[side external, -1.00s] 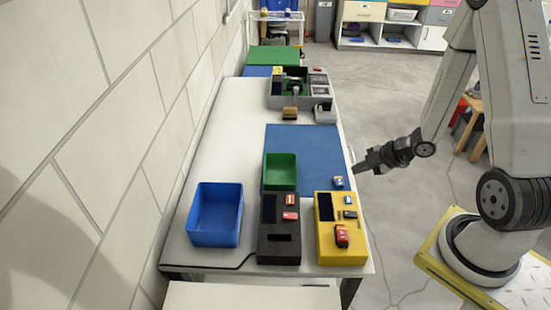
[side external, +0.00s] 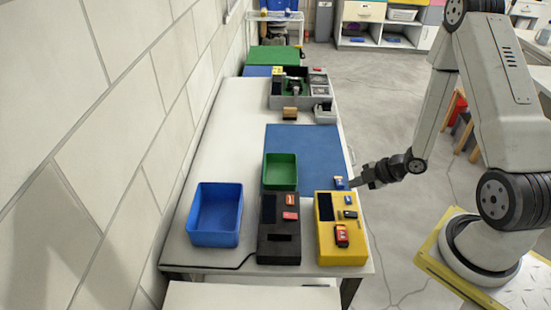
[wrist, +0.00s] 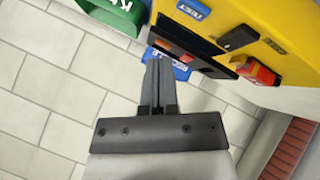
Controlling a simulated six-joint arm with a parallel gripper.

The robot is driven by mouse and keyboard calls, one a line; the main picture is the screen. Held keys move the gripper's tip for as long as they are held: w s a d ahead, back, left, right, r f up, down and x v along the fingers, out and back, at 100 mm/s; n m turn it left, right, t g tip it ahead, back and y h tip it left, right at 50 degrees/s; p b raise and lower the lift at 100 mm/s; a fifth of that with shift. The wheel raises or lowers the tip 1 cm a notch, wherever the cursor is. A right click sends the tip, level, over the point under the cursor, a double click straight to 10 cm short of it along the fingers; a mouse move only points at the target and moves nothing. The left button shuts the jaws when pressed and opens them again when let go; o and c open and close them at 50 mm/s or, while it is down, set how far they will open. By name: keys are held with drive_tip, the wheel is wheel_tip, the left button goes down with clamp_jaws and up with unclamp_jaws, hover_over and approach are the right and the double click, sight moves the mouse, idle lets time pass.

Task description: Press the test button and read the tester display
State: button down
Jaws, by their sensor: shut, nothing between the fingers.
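The yellow tester (side external: 328,246) stands at the table's near right corner, with a dark display (side external: 324,206) on its left side; I cannot read it. A blue button (side external: 348,200) sits on its upper right, and a blue TEST label (wrist: 194,9) shows in the wrist view. A red and black piece (side external: 341,235) rests on its lower part. My gripper (side external: 353,183) is shut and empty at the table's right edge, beyond the tester. In the wrist view my gripper (wrist: 159,62) points toward the tester.
A black device (side external: 279,256) with red parts stands left of the tester. A blue bin (side external: 200,235) and a green bin (side external: 280,185) stand further left and behind. The blue mat (side external: 305,150) is mostly clear. A grey tray (side external: 272,101) with parts sits farther back.

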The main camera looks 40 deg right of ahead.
sight(351, 199)
drive_tip(key=shift+f, duration=1.65)
drive_tip(key=shift+f, duration=0.8)
idle(1.8)
drive_tip(key=shift+r, duration=0.1)
idle(0.3)
drive_tip(key=shift+r, duration=0.7)
drive_tip(key=shift+r, duration=2.5)
drive_tip(key=shift+w+r, duration=0.1)
